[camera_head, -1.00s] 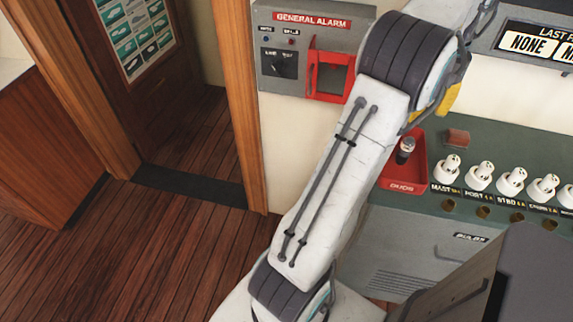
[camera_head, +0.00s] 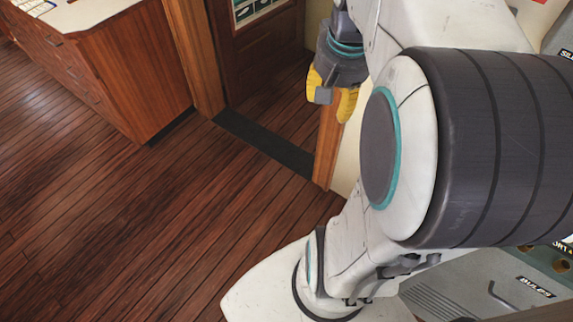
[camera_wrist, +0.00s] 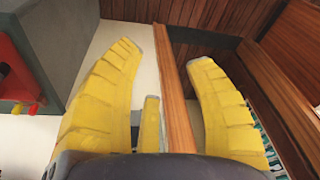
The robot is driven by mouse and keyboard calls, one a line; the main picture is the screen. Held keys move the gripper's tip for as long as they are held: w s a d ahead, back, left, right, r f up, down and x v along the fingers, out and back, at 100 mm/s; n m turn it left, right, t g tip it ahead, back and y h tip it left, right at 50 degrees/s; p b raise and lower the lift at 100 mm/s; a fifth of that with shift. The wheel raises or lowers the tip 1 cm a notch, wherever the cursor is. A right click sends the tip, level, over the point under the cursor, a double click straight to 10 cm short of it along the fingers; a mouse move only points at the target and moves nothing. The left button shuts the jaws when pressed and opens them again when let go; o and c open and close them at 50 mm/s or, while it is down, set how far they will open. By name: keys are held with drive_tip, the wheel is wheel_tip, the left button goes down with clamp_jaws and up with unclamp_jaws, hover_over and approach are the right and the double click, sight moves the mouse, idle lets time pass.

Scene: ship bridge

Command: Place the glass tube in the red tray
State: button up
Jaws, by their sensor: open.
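My gripper (camera_head: 331,104) hangs in the upper middle of the head view, in front of the door frame, with its yellow fingers pointing down. I see no glass tube in either current view. The red tray is not visible now; my arm covers much of the right side of the head view.
A wooden cabinet (camera_head: 125,75) stands at the left, with open plank floor (camera_head: 150,215) before it. A dark threshold (camera_head: 262,143) crosses the doorway. A grey box (camera_wrist: 55,40) with a red part (camera_wrist: 15,70) is left of my fingers. The grey bulbs drawer (camera_head: 520,288) is lower right.

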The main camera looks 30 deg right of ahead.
drive_tip(key=s+a+f+n, duration=0.2)
drive_tip(key=a+n, duration=0.2)
drive_tip(key=a, duration=0.3)
drive_tip(key=s+a+f+n+t+y, duration=0.1)
drive_tip(key=s+a+f+n, duration=0.2)
drive_tip(key=a, duration=0.4)
drive_tip(key=shift+s+a+n+t, duration=0.25)
drive_tip(key=shift+s+n+t, duration=0.05)
drive_tip(key=shift+n, duration=0.4)
drive_tip(key=shift+d, duration=0.15)
